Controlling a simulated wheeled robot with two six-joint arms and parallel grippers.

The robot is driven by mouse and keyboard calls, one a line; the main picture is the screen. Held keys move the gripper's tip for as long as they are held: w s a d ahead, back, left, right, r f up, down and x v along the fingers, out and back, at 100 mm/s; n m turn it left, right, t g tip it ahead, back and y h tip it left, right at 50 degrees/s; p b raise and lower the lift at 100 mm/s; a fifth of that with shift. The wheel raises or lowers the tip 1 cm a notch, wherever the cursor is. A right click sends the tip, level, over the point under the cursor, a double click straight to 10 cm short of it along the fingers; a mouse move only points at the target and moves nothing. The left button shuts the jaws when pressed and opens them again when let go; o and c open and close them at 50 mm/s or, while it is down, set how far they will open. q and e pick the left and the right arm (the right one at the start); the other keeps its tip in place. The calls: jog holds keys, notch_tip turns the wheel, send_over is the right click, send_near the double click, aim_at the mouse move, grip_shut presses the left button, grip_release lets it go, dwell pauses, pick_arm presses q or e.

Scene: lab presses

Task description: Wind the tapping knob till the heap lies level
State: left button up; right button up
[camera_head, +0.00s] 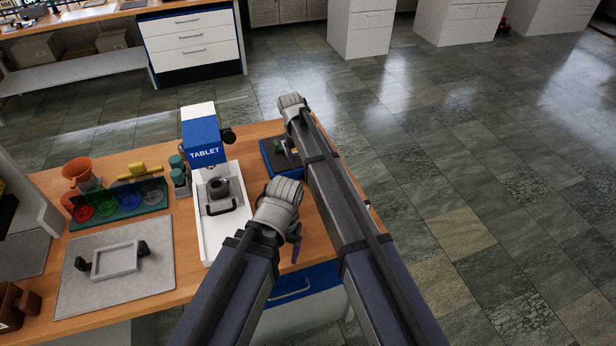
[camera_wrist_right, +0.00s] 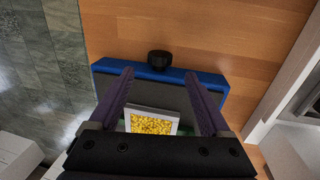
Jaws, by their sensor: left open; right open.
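A blue-edged tapping unit (camera_wrist_right: 104,68) lies under my right gripper (camera_wrist_right: 159,74) in the right wrist view. Its black knob (camera_wrist_right: 159,58) stands at the far edge, just beyond and between the fingertips. The fingers are spread, with nothing visible between the tips. A pale-rimmed box of yellow grains (camera_wrist_right: 152,123) sits nearer the palm, partly hidden by the gripper body; I cannot tell whether the heap is level. In the head view the blue unit (camera_head: 268,158) is partly covered by my right arm. My left gripper (camera_head: 297,248) is over the bench's front edge, right of the tablet press.
The white and blue tablet press (camera_head: 203,137) stands left of the blue unit. A green rack (camera_head: 122,212) of coloured cups, an orange funnel (camera_head: 79,171) and a grey mat (camera_head: 80,298) with a handled frame (camera_head: 115,261) lie further left. Floor is open to the right.

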jog(key=shift+w+d+f+b, duration=0.1)
jog(key=shift+d+f+b, duration=0.1)
jog(key=shift+f+b, duration=1.1)
jog(key=shift+w+d+f+b, duration=0.1)
jog(key=shift+d+f+b, duration=0.1)
jog(key=shift+f+b, duration=1.05)
jog(key=shift+d+f+b, duration=0.2)
jog(key=shift+f+b, duration=1)
jog(key=shift+f, duration=0.1)
jog(key=shift+r, duration=0.1)
grip_shut()
jog(key=shift+d+y, duration=0.2)
jog(key=shift+y, duration=0.4)
jog(key=shift+g+y, duration=0.3)
jog(key=shift+y, duration=0.1)
jog(key=shift+d+g+y, duration=0.1)
jog(key=shift+g+y, duration=0.3)
jog(key=shift+y, duration=0.7)
